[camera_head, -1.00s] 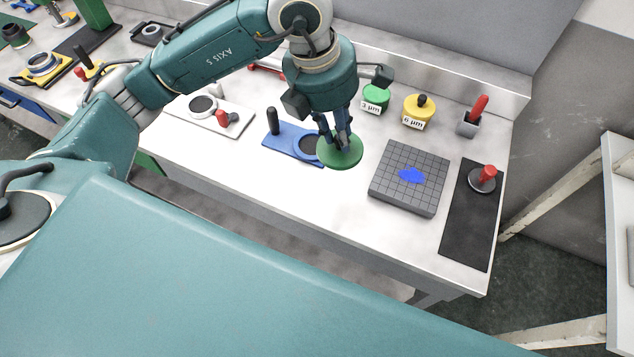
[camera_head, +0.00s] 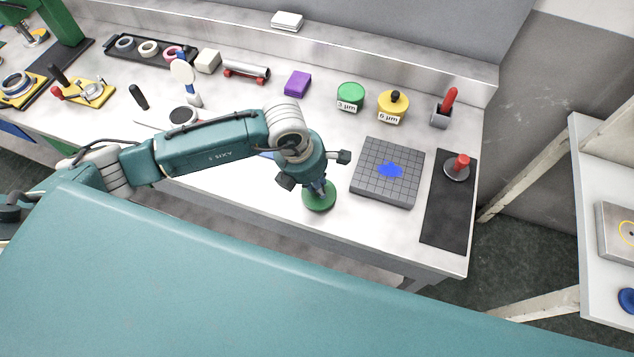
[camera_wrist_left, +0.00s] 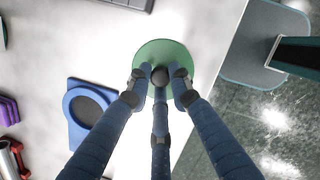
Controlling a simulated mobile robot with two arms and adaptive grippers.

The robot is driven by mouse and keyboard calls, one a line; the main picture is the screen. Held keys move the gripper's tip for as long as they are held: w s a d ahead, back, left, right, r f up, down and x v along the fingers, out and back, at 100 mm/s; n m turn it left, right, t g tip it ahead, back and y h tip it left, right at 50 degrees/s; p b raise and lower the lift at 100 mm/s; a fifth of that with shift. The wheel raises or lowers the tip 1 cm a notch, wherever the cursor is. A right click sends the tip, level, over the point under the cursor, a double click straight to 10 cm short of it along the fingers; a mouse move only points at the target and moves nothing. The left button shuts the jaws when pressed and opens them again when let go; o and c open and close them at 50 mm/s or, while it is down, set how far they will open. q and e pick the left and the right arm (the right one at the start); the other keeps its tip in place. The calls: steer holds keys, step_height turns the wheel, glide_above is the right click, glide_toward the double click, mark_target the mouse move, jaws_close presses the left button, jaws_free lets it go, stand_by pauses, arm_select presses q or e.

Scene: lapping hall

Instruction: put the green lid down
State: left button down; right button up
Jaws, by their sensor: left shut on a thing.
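The green lid (camera_head: 319,199) is a round disc with a dark knob, near the front edge of the white bench. My left gripper (camera_head: 318,187) is above it, shut on its knob. In the left wrist view, the fingers close around the knob and the green lid (camera_wrist_left: 165,52) lies flat beneath them. I cannot tell whether its underside touches the bench. The green 3 µm jar (camera_head: 350,97) stands at the back of the bench. My right gripper is not in view.
A grey gridded plate (camera_head: 386,190) with a blue smear is right of the lid. A blue fixture (camera_wrist_left: 76,112) is beside it in the wrist view. The yellow 6 µm jar (camera_head: 393,108) and black mat (camera_head: 447,216) are farther right. Bare bench surrounds the lid.

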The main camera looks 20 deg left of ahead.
arm_select(q)
steer(key=shift+f, duration=0.45)
steer(key=shift+f, duration=0.1)
steer(key=c, duration=1.7)
jaws_free()
steer(key=shift+o, duration=0.7)
